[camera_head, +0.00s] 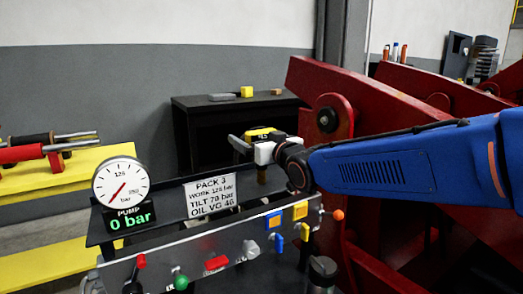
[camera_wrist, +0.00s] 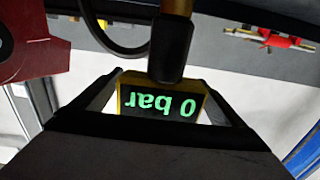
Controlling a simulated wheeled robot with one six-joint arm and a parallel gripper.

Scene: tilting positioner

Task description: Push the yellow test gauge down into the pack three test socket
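The yellow test gauge (camera_head: 260,132) is held above the dark panel, beside the PACK 3 sign (camera_head: 210,193). It also shows in the wrist view (camera_wrist: 160,103), with an upside-down green "0 bar" display. My gripper (camera_head: 258,146) is shut on the gauge, with one finger on each side of its body (camera_wrist: 162,90). A brass-coloured stem with a black collar (camera_wrist: 172,45) stands at the gauge in the wrist view. A brownish stem shows below the gauge in the head view. I cannot make out the test socket or whether the gauge touches it.
The pump dial (camera_head: 121,183) reads 0 bar at the left. Coloured fittings and levers line the front panel (camera_head: 190,262). Large red arms (camera_head: 390,85) stand close on the right. A black cabinet (camera_head: 190,130) stands behind, and a yellow bench (camera_head: 60,180) is at the left.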

